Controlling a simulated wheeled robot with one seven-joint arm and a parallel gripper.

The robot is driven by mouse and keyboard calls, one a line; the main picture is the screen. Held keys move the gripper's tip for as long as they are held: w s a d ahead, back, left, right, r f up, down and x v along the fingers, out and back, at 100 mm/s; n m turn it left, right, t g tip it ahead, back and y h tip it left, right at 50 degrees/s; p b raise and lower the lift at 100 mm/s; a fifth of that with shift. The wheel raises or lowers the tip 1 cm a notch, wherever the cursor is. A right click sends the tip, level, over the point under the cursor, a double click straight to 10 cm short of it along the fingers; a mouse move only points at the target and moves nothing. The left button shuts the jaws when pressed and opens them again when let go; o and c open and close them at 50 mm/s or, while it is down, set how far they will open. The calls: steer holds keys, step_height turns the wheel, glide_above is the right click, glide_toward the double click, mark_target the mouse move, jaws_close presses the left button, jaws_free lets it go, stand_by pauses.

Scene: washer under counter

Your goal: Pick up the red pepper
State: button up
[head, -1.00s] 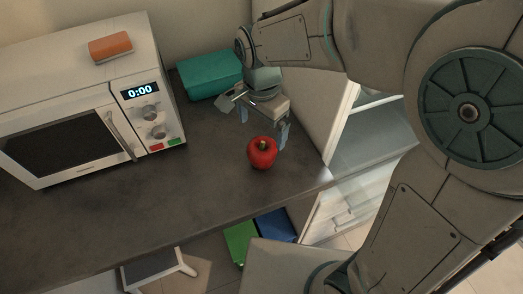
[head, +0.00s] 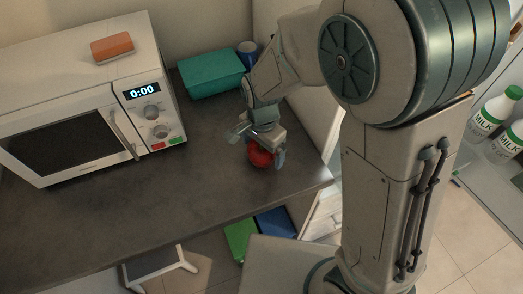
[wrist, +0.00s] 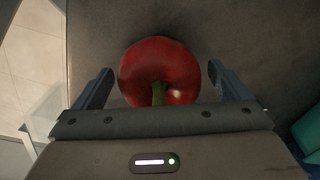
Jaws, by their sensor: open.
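The red pepper (head: 260,156) stands on the dark counter (head: 200,180) near its right end. In the head view my gripper covers its upper part. In the wrist view the pepper (wrist: 160,72) shows with its green stem toward the gripper body, between the two fingers. My gripper (wrist: 160,85) is open, with a finger on each side of the pepper and a gap visible on both sides. In the head view my gripper (head: 262,158) points down over the pepper.
A white microwave (head: 160,95) with an orange sponge-like block (head: 112,46) on top stands at the left. A teal box (head: 211,75) and a blue can (head: 247,50) are behind my gripper. The counter's front is clear. Milk bottles (head: 495,115) stand at far right.

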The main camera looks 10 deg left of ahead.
steer(key=shift+c, duration=0.4)
steer(key=c, duration=1)
step_height(320, 180, up, 10)
steer(key=shift+r+b, duration=0.1)
steer(key=shift+b, duration=0.35)
